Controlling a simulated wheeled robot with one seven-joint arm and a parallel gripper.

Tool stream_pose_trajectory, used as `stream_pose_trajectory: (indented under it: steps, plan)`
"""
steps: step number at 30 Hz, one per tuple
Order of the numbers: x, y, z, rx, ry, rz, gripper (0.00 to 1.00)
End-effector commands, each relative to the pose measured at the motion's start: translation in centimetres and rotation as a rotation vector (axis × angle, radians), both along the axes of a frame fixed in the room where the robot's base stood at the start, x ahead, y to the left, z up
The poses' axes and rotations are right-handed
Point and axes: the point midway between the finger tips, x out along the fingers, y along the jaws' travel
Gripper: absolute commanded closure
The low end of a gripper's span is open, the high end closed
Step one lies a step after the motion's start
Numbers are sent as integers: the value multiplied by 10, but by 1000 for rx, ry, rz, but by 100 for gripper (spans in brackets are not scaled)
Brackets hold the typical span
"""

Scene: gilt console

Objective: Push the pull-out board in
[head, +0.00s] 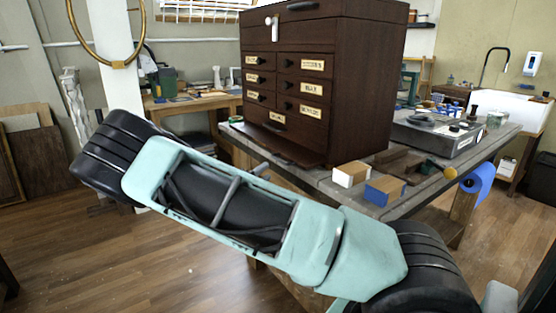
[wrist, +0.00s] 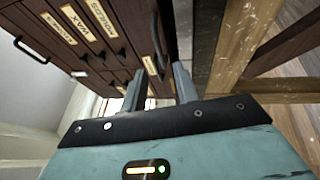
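The pull-out board (head: 268,142) is a thin dark brown panel sticking out from the base of the dark wooden chest (head: 356,85), low over the grey bench top. In the head view my arm hides most of the gripper.
The chest has several labelled drawers with dark handles. A grey machine (head: 436,134) stands farther right. Wooden bench legs (wrist: 240,45) show in the wrist view.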

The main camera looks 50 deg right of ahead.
Motion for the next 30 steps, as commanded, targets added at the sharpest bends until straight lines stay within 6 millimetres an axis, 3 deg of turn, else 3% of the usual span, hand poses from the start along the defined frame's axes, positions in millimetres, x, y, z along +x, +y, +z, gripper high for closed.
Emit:
stream_pose_trajectory:
  steps: [6,12,18,26,30]
  plan:
    - [7,-45,9,-1,-1,-2,70]
    - [12,-74,13,-1,0,1,70]
    - [14,-86,15,0,-1,1,70]
    - [15,-87,15,0,-1,2,70]
    - [15,-87,15,-1,-1,1,100]
